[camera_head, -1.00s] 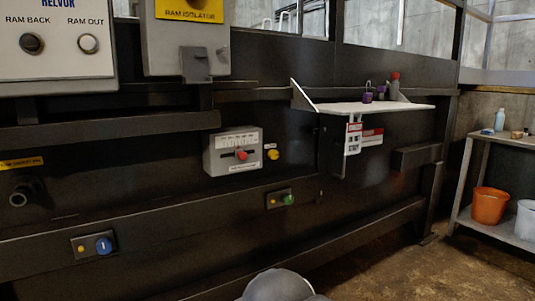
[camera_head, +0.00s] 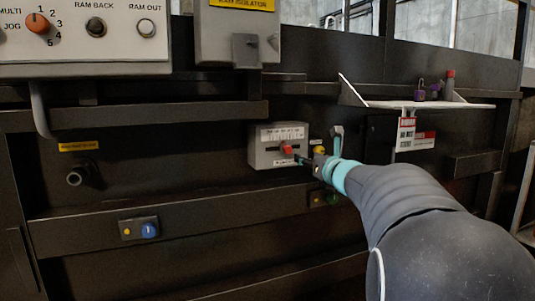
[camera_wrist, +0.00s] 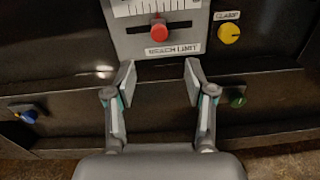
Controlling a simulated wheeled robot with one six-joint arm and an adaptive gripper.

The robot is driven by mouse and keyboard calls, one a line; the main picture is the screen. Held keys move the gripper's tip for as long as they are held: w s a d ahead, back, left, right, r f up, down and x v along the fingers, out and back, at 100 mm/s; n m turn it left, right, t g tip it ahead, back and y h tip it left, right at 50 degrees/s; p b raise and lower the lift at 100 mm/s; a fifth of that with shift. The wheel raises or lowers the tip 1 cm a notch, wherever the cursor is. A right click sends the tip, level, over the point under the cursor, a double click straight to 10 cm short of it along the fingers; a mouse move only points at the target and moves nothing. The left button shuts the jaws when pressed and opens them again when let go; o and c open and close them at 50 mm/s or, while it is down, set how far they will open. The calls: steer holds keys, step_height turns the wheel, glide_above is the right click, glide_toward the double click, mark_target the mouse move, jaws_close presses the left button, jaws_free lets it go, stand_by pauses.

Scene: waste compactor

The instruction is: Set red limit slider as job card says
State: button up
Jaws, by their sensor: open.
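The red limit slider (camera_head: 287,149) is a red knob in a horizontal slot on a grey box (camera_head: 262,160) on the dark machine wall. In the wrist view the red slider (camera_wrist: 159,31) sits under a scale of tick marks, above a "REACH LIMIT" label (camera_wrist: 172,49). My gripper (camera_wrist: 158,70) is open and empty, its two fingers spread just below the box, with the knob centred between them and beyond the tips. In the head view my arm comes from the lower right and its end is beside the box. The scale figures are too small to read. No job card can be made out.
A yellow clamp knob (camera_wrist: 229,33) is just right of the box. A green button (camera_wrist: 238,101) and a blue button (camera_wrist: 27,116) sit lower down. A shelf (camera_head: 420,104) with purple padlocks and hanging tags is to the right. A panel with an orange dial (camera_head: 38,23) is upper left.

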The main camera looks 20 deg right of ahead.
mark_target(289, 150)
steer(key=shift+n, duration=0.5)
steer(key=w+p, duration=0.1)
steer(key=w, duration=0.6)
steer(key=w+p, duration=0.1)
steer(key=w, duration=0.6)
steer(key=shift+a+f, duration=0.1)
steer(key=shift+a, duration=0.1)
jaws_close()
